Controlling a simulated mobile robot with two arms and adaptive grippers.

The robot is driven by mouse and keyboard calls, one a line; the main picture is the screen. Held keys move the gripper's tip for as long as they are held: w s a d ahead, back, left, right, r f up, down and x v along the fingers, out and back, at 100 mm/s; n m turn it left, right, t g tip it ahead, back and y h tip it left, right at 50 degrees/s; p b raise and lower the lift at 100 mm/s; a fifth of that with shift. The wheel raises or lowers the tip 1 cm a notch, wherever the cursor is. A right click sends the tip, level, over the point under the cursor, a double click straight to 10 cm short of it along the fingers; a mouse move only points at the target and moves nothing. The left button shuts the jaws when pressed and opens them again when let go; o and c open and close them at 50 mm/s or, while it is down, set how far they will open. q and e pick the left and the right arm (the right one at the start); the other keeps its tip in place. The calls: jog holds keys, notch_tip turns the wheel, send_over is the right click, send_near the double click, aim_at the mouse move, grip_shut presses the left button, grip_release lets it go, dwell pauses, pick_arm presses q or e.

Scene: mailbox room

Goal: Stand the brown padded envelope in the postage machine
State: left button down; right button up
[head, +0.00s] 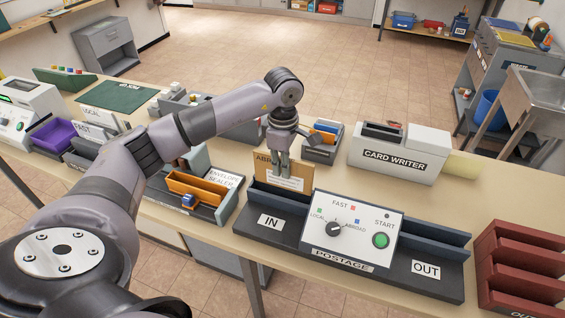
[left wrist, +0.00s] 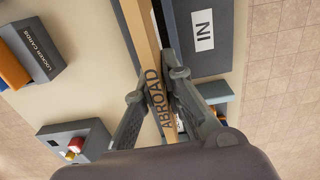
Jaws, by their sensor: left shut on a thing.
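The brown padded envelope (head: 261,168), marked ABROAD, is upright at the back of the IN end of the postage machine (head: 350,228). My left gripper (head: 279,168) is shut on its upper part from above. In the left wrist view the envelope (left wrist: 146,50) runs edge-on between the two fingers (left wrist: 155,95), beside the IN plate (left wrist: 205,35). Its lower part is hidden behind the machine's blue wall, so I cannot tell whether it is in the slot or behind it. My right gripper is out of view.
The envelope sealer (head: 195,190) stands left of the machine. The card writer (head: 398,152) is behind it, with a small organizer (head: 322,142) nearby. A dark red OUT rack (head: 522,262) is at right. Some bare tabletop (head: 440,198) lies between the card writer and the machine.

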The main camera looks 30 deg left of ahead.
pick_arm(q)
jog(key=shift+a, duration=0.1)
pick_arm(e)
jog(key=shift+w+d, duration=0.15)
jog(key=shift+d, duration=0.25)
pick_arm(q)
jog(key=shift+f+b, duration=0.2)
jog(key=shift+b, duration=0.1)
jog(key=shift+f, duration=0.25)
jog(key=shift+f+b, duration=1.05)
jog(key=shift+f, duration=0.15)
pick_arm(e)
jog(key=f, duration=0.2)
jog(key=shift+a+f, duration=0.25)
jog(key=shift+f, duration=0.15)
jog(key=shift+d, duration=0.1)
